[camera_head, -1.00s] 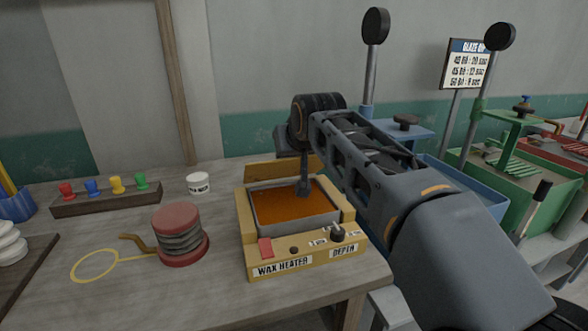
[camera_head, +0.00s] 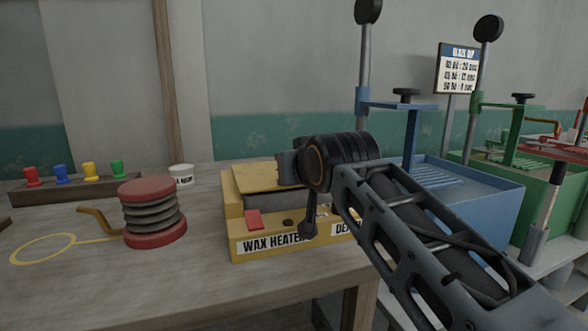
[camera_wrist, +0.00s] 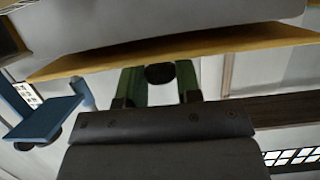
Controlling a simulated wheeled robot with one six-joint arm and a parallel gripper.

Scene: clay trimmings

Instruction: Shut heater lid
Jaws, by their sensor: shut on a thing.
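The yellow wax heater (camera_head: 238,240) stands on the bench. Its tan lid (camera_head: 252,178) slants over the grey pan, with a gap at the front. My gripper (camera_head: 288,164) is at the lid's right part, its fingertips hidden in the head view. The wrist view appears upside down. There, my gripper (camera_wrist: 159,82) has its green fingers either side of a dark round thing (camera_wrist: 160,73), likely the lid's knob. The lid's tan edge (camera_wrist: 200,45) crosses just beyond. My arm covers the heater's right front and part of the DEPTH label.
A red-and-grey round stack (camera_head: 152,212), a white cup (camera_head: 181,177) and a rack of coloured pegs (camera_head: 75,185) stand to the left. A blue tank stand (camera_head: 480,205) and a green one (camera_head: 560,200) stand close on the right.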

